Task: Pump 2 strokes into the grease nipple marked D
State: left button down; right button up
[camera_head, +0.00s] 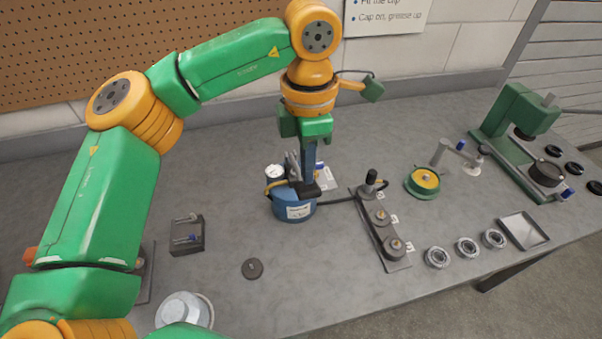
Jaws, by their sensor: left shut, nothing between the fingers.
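A blue grease pump (293,207) with a round white gauge (274,171) stands mid-table. A dark hose (338,201) runs from it to a grey bar (374,237) with several round fittings. A black coupler (371,178) stands upright at the bar's far end, on or over the fitting there. Small white tags sit beside the fittings; their letters are too small to read, so I cannot tell which is D. My left gripper (305,168) points down over the pump, shut and empty, beside its upright blue part; I cannot tell whether they touch. My right gripper is out of view.
A green-and-yellow round fixture (422,182) and a green press (515,130) stand to the right. Several bearings (467,247) and a tray (523,231) lie near the right front edge. A dark block (187,236) and a black disc (252,268) lie left of the pump.

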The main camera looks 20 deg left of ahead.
aim_at(308, 188)
pick_arm(q)
jog(key=shift+f+b, duration=0.6)
jog(key=shift+f, duration=0.15)
jog(key=shift+r, duration=0.1)
jog(key=shift+s+d+f+b, duration=0.15)
jog(key=shift+s+f+b, duration=0.05)
jog(key=shift+f+b, duration=0.4)
jog(key=shift+s+d+f+b, duration=0.1)
jog(key=shift+s+f+b, duration=0.05)
jog(key=shift+f+b, duration=0.45)
jog(key=shift+r, duration=0.1)
